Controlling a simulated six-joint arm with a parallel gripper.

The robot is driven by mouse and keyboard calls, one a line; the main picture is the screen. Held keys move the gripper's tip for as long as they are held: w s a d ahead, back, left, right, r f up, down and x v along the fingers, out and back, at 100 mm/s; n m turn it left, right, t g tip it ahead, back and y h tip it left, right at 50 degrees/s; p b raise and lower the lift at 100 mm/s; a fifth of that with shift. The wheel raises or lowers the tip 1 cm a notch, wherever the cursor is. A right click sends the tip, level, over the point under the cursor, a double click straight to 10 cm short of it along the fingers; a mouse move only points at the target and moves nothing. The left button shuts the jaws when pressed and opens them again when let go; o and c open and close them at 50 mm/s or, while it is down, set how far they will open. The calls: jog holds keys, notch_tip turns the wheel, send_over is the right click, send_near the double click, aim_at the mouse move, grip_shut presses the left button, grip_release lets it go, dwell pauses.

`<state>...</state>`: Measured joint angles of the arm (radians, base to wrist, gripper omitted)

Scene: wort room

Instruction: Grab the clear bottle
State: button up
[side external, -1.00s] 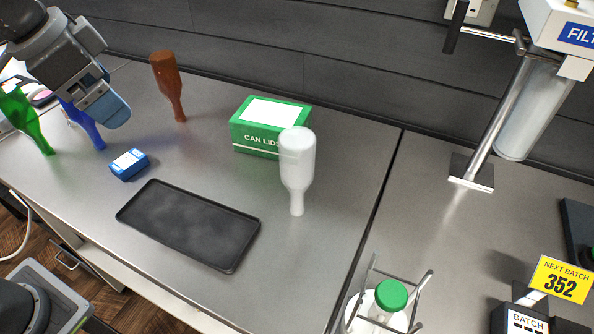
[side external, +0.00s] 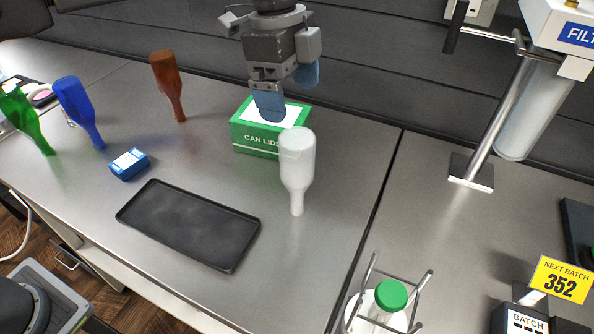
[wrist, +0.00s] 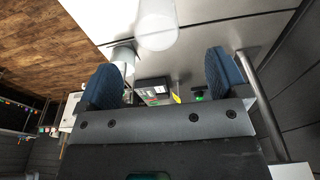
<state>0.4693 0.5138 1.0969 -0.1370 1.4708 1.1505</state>
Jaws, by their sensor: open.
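The clear bottle (side external: 297,160) looks whitish and translucent. It stands upside down, neck on the counter, in front of the green can lids box. In the wrist view the bottle (wrist: 157,25) shows at the top middle, cut off by the edge, beyond the fingers. My gripper (side external: 288,92) is above and behind the bottle, over the box, with its blue fingers pointing down.
The can lids box (side external: 258,137) is close behind the bottle. A black tray (side external: 188,224) lies front left. Brown (side external: 168,85), blue (side external: 80,110) and green (side external: 24,120) bottles and a small blue box (side external: 129,164) stand left. A metal rack (side external: 417,312) is at the front right.

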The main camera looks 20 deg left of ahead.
aim_at(297, 136)
jog(key=f, duration=0.5)
jog(key=shift+d, duration=0.35)
jog(key=shift+s+d+f, duration=0.1)
jog(key=shift+d+f, duration=0.05)
jog(key=shift+f, duration=0.75)
jog(key=shift+s+d+f, duration=0.1)
jog(key=shift+d+f, duration=0.1)
jog(key=shift+f, duration=0.65)
jog(key=shift+s+d+f, duration=0.1)
jog(key=shift+d+f, duration=0.05)
jog(key=shift+f, duration=0.75)
jog(key=c, duration=1.4)
jog(key=shift+r, duration=0.2)
